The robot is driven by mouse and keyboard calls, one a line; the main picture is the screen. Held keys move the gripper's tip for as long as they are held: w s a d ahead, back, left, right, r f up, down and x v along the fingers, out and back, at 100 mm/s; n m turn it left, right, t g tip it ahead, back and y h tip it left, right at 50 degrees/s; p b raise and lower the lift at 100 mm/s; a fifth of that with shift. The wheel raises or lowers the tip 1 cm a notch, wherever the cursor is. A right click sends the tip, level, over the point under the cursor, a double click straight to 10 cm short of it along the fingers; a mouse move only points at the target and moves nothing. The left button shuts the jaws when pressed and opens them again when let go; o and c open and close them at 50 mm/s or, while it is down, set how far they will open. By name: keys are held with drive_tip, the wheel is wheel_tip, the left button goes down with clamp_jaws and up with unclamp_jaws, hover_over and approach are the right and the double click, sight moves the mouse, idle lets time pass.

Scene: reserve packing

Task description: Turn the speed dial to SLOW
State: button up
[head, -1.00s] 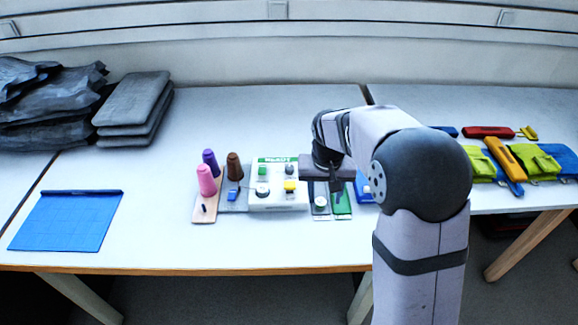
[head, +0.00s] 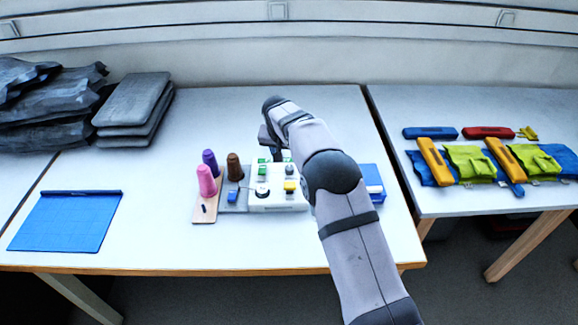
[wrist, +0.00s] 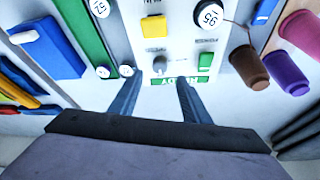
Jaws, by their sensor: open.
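The white control panel (head: 277,201) stands mid-table; it also shows in the wrist view (wrist: 184,40). A small grey knob (wrist: 159,64), which looks like the speed dial, sits on it beside a green button (wrist: 206,60) and near a yellow button (wrist: 154,26). Its markings are too small to read. A larger round dial reading about 95 (wrist: 209,15) is farther off. My gripper (wrist: 157,88) is open and empty at the panel's READY edge, its fingertips apart on either side of the knob's line. I cannot tell their height above the panel.
Pink (head: 207,181), purple (head: 210,158) and brown (head: 234,166) cones stand left of the panel. A blue box (head: 372,182) is to the right. A blue mat (head: 66,221) lies at left. Pouches (head: 468,163) fill the right table. Table front is clear.

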sight(290, 168)
drive_tip(key=shift+p+x, duration=1.15)
drive_tip(key=shift+x, duration=2.4)
drive_tip(key=c, duration=1)
drive_tip(key=shift+c, duration=0.2)
drive_tip(key=shift+n, duration=0.3)
drive_tip(key=n+y+b, duration=0.1)
drive_tip(key=n, duration=0.2)
drive_tip(key=n+y+b, duration=0.1)
drive_tip(key=n+b, duration=0.1)
drive_tip(key=shift+d+f+n+y, duration=0.15)
drive_tip(key=shift+d+n+y, duration=0.15)
drive_tip(key=shift+n, duration=0.1)
drive_tip(key=n+y, duration=0.1)
drive_tip(key=n, duration=0.1)
drive_tip(key=n+g, duration=0.1)
drive_tip(key=n, duration=0.2)
drive_tip(key=shift+d+y+b, duration=0.1)
drive_tip(key=shift+y+b, duration=0.3)
drive_tip(key=shift+n, duration=0.3)
